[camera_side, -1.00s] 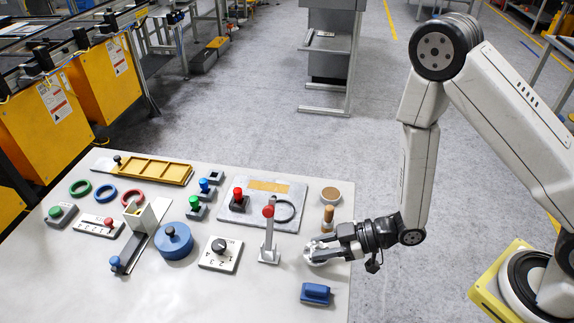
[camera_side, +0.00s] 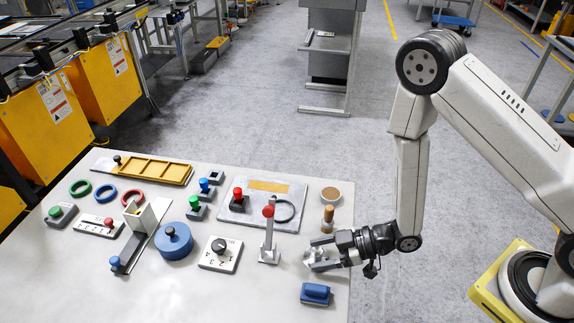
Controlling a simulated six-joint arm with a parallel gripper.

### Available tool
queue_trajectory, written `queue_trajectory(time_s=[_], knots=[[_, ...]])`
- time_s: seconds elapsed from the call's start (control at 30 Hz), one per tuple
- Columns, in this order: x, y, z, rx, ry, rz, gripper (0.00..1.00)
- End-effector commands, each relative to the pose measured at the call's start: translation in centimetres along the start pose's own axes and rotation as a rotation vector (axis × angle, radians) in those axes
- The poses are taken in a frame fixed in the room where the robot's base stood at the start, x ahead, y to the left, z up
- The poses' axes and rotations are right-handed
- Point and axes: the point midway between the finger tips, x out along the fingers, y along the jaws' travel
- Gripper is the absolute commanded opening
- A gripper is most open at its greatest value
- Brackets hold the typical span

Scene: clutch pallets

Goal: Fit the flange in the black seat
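My gripper (camera_side: 314,254) is low over the right edge of the table and points left. Its fingers look spread apart, with a small pale grey piece, perhaps the flange, between or just under them. I cannot tell whether they touch it. A small dark square frame (camera_side: 215,177) lies at the back middle of the table. A black ring (camera_side: 284,211) lies on a grey plate (camera_side: 262,222). I cannot tell for certain which is the black seat.
A lever with a red knob (camera_side: 268,211) stands just left of my gripper. A wooden peg (camera_side: 327,219) stands close behind it, and a blue block (camera_side: 315,293) lies in front. A blue round part (camera_side: 174,242) and a dial box (camera_side: 220,253) sit further left. The front left is clear.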

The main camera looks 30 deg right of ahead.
Motion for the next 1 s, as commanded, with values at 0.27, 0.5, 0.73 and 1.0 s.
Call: queue_trajectory(time_s=[0.27, 0.5, 0.73, 1.0], knots=[[0.0, 0.0, 0.0, 0.000, 0.000, 0.000, 0.72], [-0.9, 0.1, 0.1, 0.002, -0.001, 0.002, 0.72], [-3.1, 0.1, 0.1, 0.003, -0.001, 0.004, 0.72], [-5.8, 0.2, 0.1, 0.001, 0.000, 0.004, 0.72]])
